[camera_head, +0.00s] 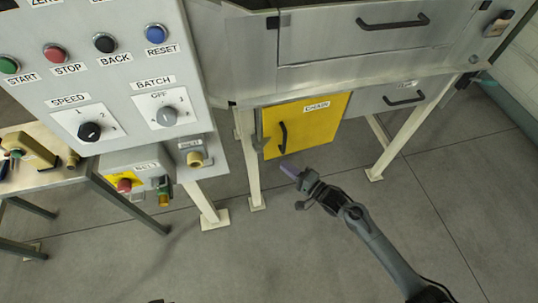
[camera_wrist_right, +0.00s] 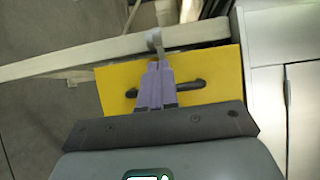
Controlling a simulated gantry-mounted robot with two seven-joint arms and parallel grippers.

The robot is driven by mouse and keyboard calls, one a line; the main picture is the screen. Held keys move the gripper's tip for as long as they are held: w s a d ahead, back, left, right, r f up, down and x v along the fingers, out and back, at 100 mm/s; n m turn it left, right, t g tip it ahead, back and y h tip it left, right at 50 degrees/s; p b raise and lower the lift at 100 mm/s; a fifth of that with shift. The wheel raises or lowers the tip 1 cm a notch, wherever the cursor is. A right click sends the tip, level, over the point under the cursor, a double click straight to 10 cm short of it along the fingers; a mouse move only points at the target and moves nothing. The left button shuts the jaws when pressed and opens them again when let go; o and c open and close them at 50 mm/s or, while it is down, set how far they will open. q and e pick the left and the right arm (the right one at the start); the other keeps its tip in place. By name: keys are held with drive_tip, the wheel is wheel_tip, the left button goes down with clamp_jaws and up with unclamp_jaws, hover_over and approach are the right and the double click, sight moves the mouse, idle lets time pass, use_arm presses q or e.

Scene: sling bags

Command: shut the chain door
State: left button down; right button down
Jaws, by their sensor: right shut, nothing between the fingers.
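The yellow chain door (camera_head: 318,117) hangs under the steel machine in the head view, with a label at its top and a dark bar handle (camera_head: 282,137) near its left edge. I cannot tell how far the door stands from its frame. My right gripper (camera_head: 290,171) is shut and empty, with its purple fingers just below the door's lower left corner in that view. In the right wrist view, the closed fingers (camera_wrist_right: 156,66) overlap the yellow door (camera_wrist_right: 221,75) and hide the middle of its handle (camera_wrist_right: 188,86). Contact cannot be told. My left gripper is out of view.
A grey control panel (camera_head: 122,57) with buttons and dials stands left of the door. A cream leg (camera_head: 249,170) stands beside the door's left edge, and another leg (camera_head: 385,155) to the right. A grey drawer (camera_head: 398,97) adjoins the door. The floor in front is clear.

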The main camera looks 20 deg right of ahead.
drive_tip(key=b+x, duration=0.2)
drive_tip(key=x, duration=0.6)
drive_tip(key=shift+w, duration=0.3)
drive_tip(key=shift+a, duration=0.15)
